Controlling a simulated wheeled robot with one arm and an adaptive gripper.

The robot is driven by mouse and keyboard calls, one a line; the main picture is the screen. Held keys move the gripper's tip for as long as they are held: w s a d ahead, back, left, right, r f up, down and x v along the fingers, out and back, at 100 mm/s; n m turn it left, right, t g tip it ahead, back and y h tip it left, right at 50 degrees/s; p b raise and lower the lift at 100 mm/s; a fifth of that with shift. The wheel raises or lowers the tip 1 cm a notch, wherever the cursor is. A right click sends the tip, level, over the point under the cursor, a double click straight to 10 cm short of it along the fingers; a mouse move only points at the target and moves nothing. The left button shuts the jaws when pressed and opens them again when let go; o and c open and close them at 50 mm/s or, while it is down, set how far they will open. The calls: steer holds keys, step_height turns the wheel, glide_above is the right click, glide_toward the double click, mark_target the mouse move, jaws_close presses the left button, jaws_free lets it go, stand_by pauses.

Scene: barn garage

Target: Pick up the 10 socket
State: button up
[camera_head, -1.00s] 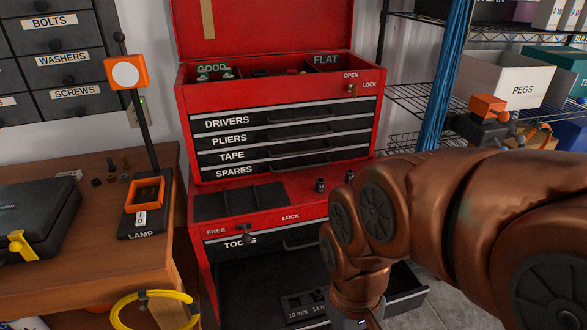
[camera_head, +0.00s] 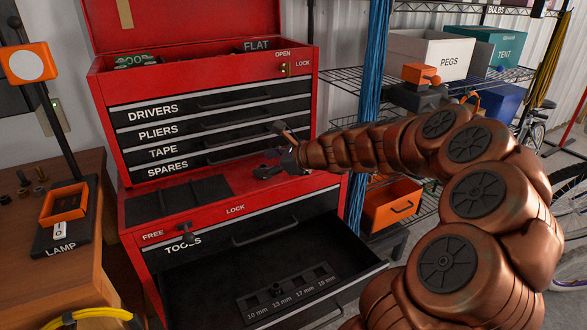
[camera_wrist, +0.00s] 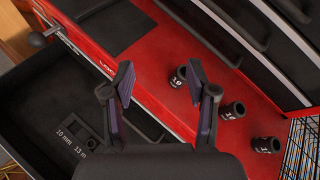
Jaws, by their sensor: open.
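The 10 socket (camera_wrist: 179,76), a small black cylinder with a white "10", stands on the red ledge of the tool chest in the wrist view. Two similar dark sockets stand to its lower right, one (camera_wrist: 233,111) in the middle and one (camera_wrist: 267,145) farther off; their numbers are hard to read. My gripper (camera_wrist: 158,70) is open and empty, its right finger close to the 10 socket in the picture. In the head view my gripper (camera_head: 279,143) is over the ledge, and the sockets there are largely hidden behind it.
The TOOLS drawer (camera_head: 332,245) is pulled open below the ledge, with a labelled socket tray (camera_head: 288,296) in it. Closed drawers rise behind the ledge. A black lock knob (camera_wrist: 38,39) sticks out. Wire shelves with bins stand to the right, a wooden bench left.

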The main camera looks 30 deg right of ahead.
steer(key=d+f+m+h, duration=0.1)
steer(key=d+m, duration=0.1)
steer(key=d, duration=0.2)
steer(key=d+f+m+t+h, duration=0.1)
steer(key=d+f+m, duration=0.1)
steer(key=d, duration=0.3)
steer(key=w+d+f+m+h+b, duration=0.1)
steer(key=d+m, duration=0.2)
steer(key=d, duration=0.1)
steer(key=shift+d+f+t, duration=0.15)
steer(key=shift+d+t, duration=0.15)
steer(key=shift+t, duration=0.1)
steer(key=shift+w+d+f+h, duration=0.1)
steer(key=shift+d+h, duration=0.1)
steer(key=shift+h, duration=0.1)
steer(key=shift+x, duration=3.7)
steer(key=shift+a, duration=0.1)
jaws_close()
